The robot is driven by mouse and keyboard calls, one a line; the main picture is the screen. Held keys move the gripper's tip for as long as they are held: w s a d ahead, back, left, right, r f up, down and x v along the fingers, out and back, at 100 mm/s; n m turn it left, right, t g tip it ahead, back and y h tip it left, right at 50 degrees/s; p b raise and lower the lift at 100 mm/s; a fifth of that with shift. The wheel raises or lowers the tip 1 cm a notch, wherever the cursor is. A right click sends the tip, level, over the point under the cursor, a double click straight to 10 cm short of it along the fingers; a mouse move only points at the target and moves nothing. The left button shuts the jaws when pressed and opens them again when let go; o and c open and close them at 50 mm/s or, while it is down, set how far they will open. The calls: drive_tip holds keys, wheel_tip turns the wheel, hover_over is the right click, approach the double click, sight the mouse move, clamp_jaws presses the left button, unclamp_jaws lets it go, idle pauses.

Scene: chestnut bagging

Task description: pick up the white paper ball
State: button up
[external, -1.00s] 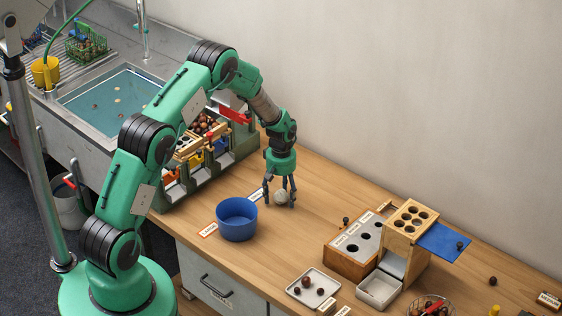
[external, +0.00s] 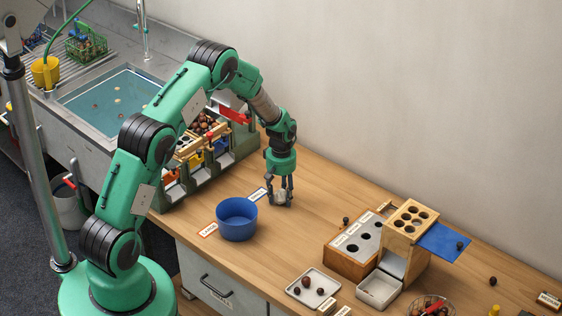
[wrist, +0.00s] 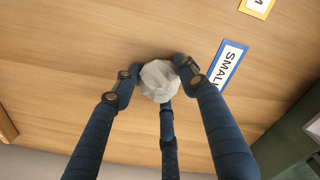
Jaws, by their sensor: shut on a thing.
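The white paper ball (wrist: 159,81) is a crumpled, roundish lump, held between the dark fingers of my gripper (wrist: 157,85) in the wrist view. In the external view my gripper (external: 280,199) points down at the wooden worktop, and the ball (external: 279,196) shows partly between its fingers. The fingers are shut on it. The ball is at or very near the table surface; I cannot tell whether it touches.
A blue bowl (external: 237,222) stands just left of my gripper. A blue-edged label reading SMALL (wrist: 228,66) lies beside the ball. A wooden holed stand (external: 410,222), a grey-topped box (external: 357,246) and a white tray (external: 313,301) stand to the right. Bare worktop lies between.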

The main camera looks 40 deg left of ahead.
sight(281, 192)
drive_tip(key=shift+r, duration=0.1)
drive_tip(key=shift+r+p, duration=0.75)
drive_tip(key=shift+r, duration=4.15)
